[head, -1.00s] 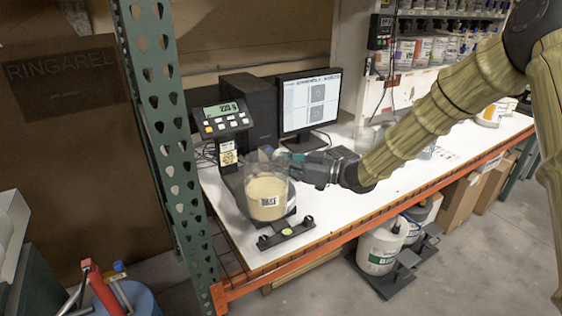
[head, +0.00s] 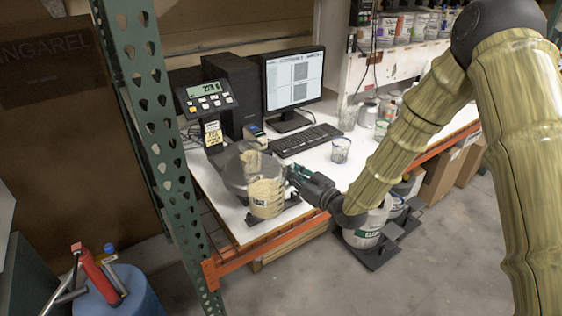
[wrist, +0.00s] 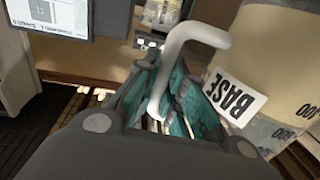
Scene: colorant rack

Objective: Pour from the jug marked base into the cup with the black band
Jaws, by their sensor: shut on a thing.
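The clear jug marked BASE (head: 266,196) holds a cream-coloured liquid and looks roughly upright in front of the scale at the bench's left end. My gripper (head: 291,176) is at its right side, shut on its handle. In the wrist view the pale bent handle (wrist: 180,70) passes between my teal-lined fingers (wrist: 165,105), with the BASE label (wrist: 236,103) to their right. I cannot tell whether the jug's bottom touches anything. A small clear cup (head: 341,150) with a dark bluish band stands on the bench to the right; the band's exact colour is unclear.
A scale display (head: 207,95) stands behind the jug, left of a monitor (head: 293,78) and keyboard (head: 305,139). Several containers, including a metal can (head: 368,113), stand farther right.

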